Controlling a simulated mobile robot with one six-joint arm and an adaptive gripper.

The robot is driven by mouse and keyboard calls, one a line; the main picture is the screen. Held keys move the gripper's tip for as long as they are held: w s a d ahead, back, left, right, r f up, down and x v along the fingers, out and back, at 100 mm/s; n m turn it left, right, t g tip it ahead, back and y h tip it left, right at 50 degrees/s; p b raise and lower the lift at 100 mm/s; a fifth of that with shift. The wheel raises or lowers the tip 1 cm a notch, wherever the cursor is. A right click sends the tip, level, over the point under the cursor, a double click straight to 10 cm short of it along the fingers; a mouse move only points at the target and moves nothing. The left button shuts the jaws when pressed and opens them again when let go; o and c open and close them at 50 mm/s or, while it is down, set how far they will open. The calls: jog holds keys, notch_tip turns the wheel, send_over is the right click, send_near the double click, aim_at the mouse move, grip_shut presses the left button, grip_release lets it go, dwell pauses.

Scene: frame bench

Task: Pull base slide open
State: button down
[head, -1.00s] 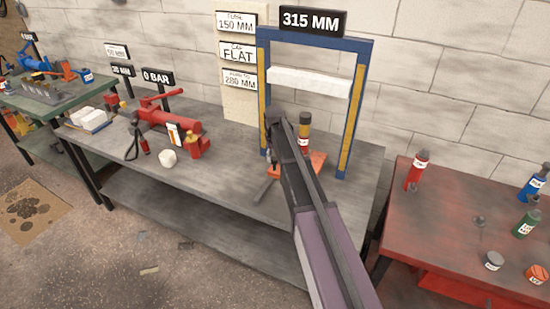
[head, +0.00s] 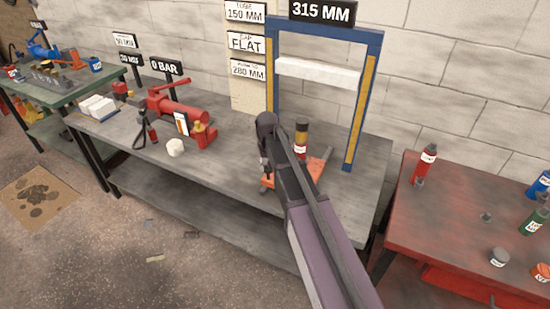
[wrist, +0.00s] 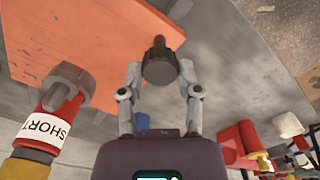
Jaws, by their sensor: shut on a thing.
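The base slide is an orange plate (head: 314,169) on the grey bench at the foot of the blue press frame (head: 371,100). Grey rail (head: 327,154) shows behind it. In the wrist view the orange plate (wrist: 85,40) fills the upper left. My gripper (wrist: 160,78) is shut on a dark knob (wrist: 158,58) with a stem by the plate's edge. In the head view my arm hides the knob and most of my gripper (head: 266,168). A red cylinder labelled SHORT (wrist: 40,130) stands on the plate; it shows upright in the head view (head: 301,148).
A red table (head: 450,210) with bottles stands right. Open floor (head: 130,250) lies before the bench.

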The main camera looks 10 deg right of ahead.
jog(key=shift+s+a, duration=0.55)
jog(key=shift+s, duration=0.25)
jog(key=shift+s+a, duration=0.6)
jog(key=shift+s, duration=0.2)
jog(key=shift+s+a, duration=0.55)
jog(key=shift+s, duration=0.25)
jog(key=shift+c, duration=1.5)
grip_release()
